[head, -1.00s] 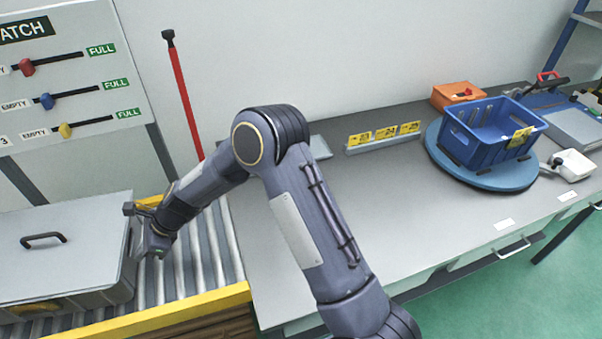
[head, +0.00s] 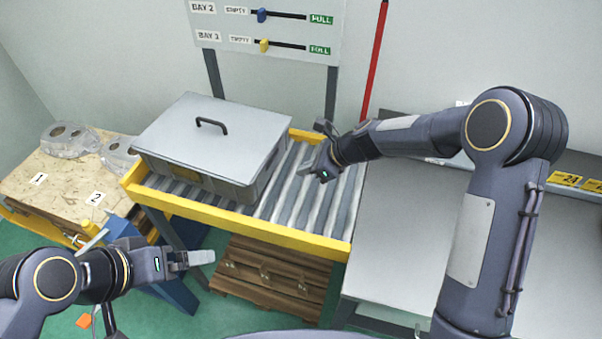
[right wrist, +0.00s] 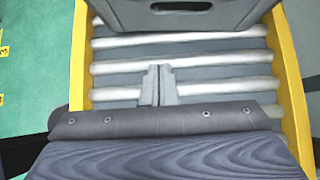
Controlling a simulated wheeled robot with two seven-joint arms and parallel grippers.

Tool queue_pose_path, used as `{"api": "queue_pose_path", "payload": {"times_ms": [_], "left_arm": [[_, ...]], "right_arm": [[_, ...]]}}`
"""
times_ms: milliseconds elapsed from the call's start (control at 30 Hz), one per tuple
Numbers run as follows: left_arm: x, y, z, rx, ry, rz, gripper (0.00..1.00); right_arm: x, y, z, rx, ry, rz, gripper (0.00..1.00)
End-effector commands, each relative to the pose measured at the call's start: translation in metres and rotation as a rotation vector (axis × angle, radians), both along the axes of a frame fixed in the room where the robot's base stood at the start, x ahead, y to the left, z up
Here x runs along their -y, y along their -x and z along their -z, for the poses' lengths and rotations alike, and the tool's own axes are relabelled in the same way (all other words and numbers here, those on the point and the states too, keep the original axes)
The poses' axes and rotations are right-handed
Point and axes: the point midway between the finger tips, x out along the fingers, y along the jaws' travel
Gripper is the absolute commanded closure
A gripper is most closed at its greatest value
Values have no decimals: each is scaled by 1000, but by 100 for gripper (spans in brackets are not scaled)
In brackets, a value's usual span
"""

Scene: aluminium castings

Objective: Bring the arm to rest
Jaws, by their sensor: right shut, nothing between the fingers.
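My right gripper (head: 304,171) is over the conveyor rollers, just right of the grey lidded box (head: 262,178) in the head view. Its two fingers are together and empty in the right wrist view (right wrist: 158,84), with bare rollers beneath. The box's side with a handle slot (right wrist: 180,8) shows at the top of that view, apart from the fingertips. My left gripper (head: 208,257) is at the lower left of the head view, in front of the conveyor. Its fingers are seen side-on, so I cannot tell whether they are open.
The roller conveyor (head: 310,238) has yellow rails. A wooden pallet (head: 265,280) lies beneath it. Castings (head: 70,138) sit on a numbered board (head: 30,170) at left. A grey workbench (head: 390,235) stands at right. A red pole (head: 374,60) rises behind.

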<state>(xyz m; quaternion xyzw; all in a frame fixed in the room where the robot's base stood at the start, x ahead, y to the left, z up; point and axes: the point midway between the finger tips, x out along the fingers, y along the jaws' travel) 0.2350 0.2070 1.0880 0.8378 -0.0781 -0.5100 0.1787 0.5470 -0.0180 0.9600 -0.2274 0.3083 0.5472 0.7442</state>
Motion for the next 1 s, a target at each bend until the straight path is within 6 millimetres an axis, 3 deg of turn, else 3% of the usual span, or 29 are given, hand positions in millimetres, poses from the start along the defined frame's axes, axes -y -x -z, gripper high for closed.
{"api": "queue_pose_path", "payload": {"times_ms": [200,533,667,767,900,1000], "left_arm": [[0,0,4,0,0,0,0],[0,0,4,0,0,0,0],[0,0,4,0,0,0,0],[0,0,4,0,0,0,0],[0,0,4,0,0,0,0],[0,0,4,0,0,0,0]], "right_arm": [[24,7,-24,1,0,1,100],[30,10,-32,3,1,-1,100],[44,20,-51,76,28,-55,100],[66,44,-82,209,84,-166,100],[104,98,-123,447,216,-383,100],[127,142,-142,609,328,-548,100]]}}
